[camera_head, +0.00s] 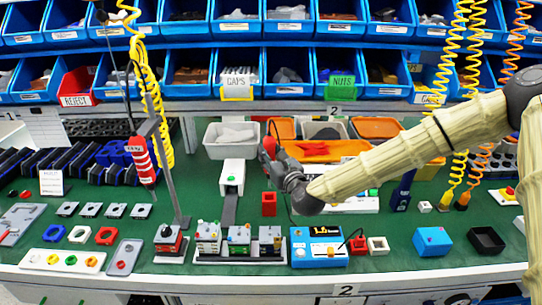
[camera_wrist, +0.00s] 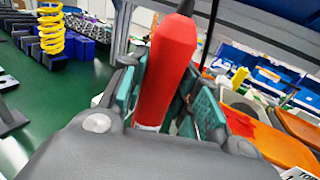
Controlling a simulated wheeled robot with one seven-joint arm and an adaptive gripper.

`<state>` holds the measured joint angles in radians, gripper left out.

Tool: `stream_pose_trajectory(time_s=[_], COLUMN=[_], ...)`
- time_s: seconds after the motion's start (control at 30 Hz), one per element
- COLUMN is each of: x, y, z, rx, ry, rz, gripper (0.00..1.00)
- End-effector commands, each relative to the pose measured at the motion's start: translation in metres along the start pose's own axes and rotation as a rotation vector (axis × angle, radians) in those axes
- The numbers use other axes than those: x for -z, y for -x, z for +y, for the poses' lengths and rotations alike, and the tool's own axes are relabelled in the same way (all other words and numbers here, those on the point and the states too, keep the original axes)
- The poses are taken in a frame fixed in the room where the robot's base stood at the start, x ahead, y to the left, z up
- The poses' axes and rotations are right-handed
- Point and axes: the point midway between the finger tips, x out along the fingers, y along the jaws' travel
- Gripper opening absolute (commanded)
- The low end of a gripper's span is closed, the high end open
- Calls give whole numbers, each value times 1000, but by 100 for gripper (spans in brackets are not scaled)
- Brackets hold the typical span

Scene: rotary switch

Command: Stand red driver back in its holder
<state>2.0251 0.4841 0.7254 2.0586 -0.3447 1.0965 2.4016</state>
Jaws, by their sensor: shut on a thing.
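The red driver (camera_wrist: 168,65) is between my gripper's (camera_wrist: 165,100) two green-padded fingers in the wrist view. Its red body leans slightly and has a dark end at the top and a pale band low down. In the head view my gripper (camera_head: 277,160) is above the middle of the green bench, and a little of the red driver (camera_head: 269,145) shows at its far-left side. The driver's lower end is hidden. A small red upright block (camera_head: 269,203) stands on the bench below my gripper; I cannot tell whether it is the holder.
Another red tool (camera_head: 141,160) hangs beside a grey post (camera_head: 165,150) at left. A white box unit (camera_head: 232,175) stands left of my gripper. Switch boxes (camera_head: 240,240) and a blue device (camera_head: 318,247) line the front. Orange trays (camera_head: 375,128) lie behind.

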Motion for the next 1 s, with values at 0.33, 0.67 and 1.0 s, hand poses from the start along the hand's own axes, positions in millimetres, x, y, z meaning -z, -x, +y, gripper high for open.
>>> stream_pose_trajectory(time_s=[0.33,0.67,1.0], x=[17,46,79], y=[-1,0,0], z=[2,-1,-1], rx=[-1,1,2], ry=[0,1,-2], rz=[-2,-2,-2], gripper=[0,0,0])
